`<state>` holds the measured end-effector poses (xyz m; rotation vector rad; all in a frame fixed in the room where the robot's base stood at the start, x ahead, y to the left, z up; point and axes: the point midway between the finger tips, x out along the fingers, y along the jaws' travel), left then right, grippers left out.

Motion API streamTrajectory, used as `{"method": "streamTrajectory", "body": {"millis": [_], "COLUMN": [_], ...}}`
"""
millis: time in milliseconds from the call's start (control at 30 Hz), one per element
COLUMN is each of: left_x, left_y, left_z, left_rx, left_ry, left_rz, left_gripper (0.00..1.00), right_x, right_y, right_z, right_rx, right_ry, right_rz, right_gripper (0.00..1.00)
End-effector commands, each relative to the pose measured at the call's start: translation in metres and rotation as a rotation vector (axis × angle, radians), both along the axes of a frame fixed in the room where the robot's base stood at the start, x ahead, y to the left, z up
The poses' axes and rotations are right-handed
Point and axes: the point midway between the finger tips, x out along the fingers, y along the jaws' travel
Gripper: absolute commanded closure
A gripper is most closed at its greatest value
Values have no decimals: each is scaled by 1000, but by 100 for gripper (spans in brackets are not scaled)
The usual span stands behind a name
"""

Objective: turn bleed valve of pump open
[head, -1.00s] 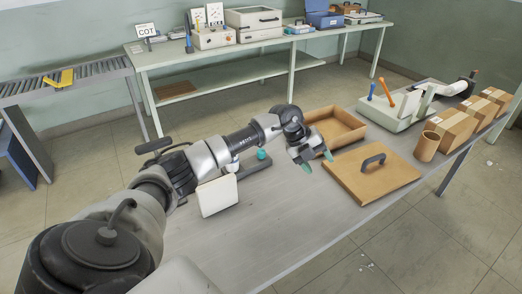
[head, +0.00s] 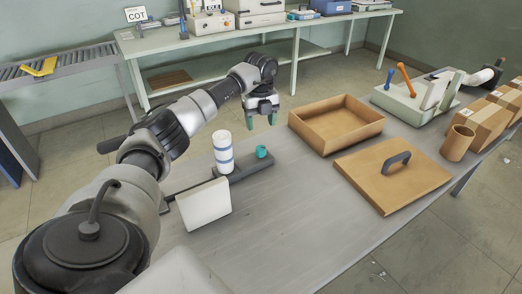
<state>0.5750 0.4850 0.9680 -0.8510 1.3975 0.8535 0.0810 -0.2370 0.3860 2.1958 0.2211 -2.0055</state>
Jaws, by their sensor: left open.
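A dark, low unit lies on the near table, partly hidden behind my left arm. It carries a white cylinder with blue bands (head: 222,152), a small teal knob (head: 262,151) and an upright cream plate (head: 204,204). It may be the pump, with the teal knob as its valve, but I cannot tell for sure. My left gripper (head: 261,120) has teal fingertips pointing down. It is open and empty, and appears above the teal knob in the picture, apart from it. My right gripper is not in view.
An open cardboard tray (head: 338,143) and a brown board with a dark handle (head: 391,184) lie to the right. Beyond stand a pale machine with blue and orange levers (head: 413,110), a brown cup (head: 458,142) and boxes (head: 484,121). The table's front middle is clear.

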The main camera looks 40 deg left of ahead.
Motion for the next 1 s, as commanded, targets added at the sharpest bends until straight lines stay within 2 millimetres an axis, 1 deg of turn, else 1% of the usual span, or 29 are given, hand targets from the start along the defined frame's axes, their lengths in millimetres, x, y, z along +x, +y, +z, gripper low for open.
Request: {"method": "streamTrajectory", "body": {"millis": [33, 167, 433, 600, 733, 1000], "left_x": [0, -1, -1, 0, 0, 0], "left_y": [0, -1, -1, -1, 0, 0], "left_z": [-6, -23, -75, -97, -104, -106], "left_rx": [-1, -2, -3, -3, -1, -1], "left_ry": [3, 5, 4, 1, 0, 0], "left_rz": [0, 0, -1, 0, -1, -1], "left_gripper": [39, 39, 39, 39, 39, 39], "right_x": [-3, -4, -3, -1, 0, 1], "right_y": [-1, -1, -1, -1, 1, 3], "right_z": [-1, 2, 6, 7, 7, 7], "right_rx": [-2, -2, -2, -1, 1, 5], "right_ry": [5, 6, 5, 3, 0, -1], "right_rz": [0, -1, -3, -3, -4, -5], "right_gripper": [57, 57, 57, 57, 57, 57]}}
